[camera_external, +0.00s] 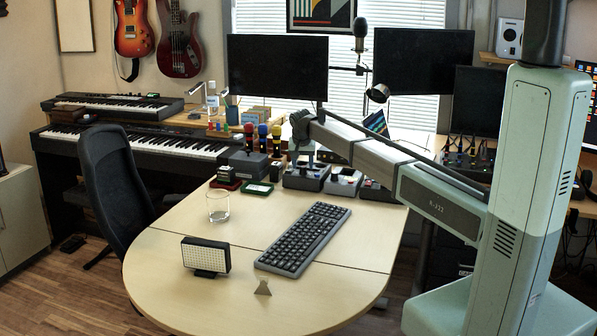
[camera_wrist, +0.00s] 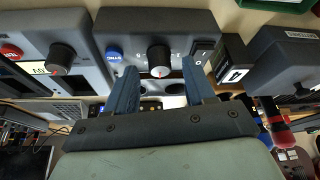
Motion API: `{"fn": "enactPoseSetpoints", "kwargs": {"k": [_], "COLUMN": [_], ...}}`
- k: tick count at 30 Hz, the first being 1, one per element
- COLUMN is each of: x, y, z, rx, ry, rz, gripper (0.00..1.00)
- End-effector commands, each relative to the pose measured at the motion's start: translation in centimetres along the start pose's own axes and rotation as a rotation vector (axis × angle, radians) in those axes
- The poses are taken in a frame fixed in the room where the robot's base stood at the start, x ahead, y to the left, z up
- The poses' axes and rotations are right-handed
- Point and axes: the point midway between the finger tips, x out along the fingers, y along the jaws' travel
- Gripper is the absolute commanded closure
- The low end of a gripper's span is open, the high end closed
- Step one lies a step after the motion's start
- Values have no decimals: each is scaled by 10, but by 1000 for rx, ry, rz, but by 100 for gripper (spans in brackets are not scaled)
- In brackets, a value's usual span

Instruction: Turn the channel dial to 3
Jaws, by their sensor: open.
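A dark grey control box (camera_wrist: 188,24) lies ahead of my gripper in the wrist view. It carries a black round dial (camera_wrist: 159,58) with a pale pointer mark and small markings around it, too small to read. A blue button (camera_wrist: 114,54) sits left of the dial and a dark switch (camera_wrist: 203,50) right of it. My gripper (camera_wrist: 158,76) is open, its two blue fingers on either side of the dial; I cannot tell if they touch it. In the external view my gripper (camera_external: 302,152) points down over a grey box (camera_external: 305,180) at the desk's back edge.
Another grey box with a black knob (camera_wrist: 61,56) and a red button (camera_wrist: 11,52) stands to the left in the wrist view. A dark box (camera_wrist: 285,55) stands to the right. The desk (camera_external: 190,290) holds a keyboard (camera_external: 303,238), a glass (camera_external: 218,207) and a light panel (camera_external: 206,254).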

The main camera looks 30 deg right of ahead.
Motion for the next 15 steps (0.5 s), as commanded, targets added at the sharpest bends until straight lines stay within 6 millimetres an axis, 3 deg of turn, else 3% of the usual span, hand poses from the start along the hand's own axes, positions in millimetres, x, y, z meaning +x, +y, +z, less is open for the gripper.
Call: {"fn": "enactPoseSetpoints", "kwargs": {"k": [15], "x": [-96], "y": [0], "z": [1], "rx": [-1], "ry": [1], "rz": [-1], "gripper": [46]}}
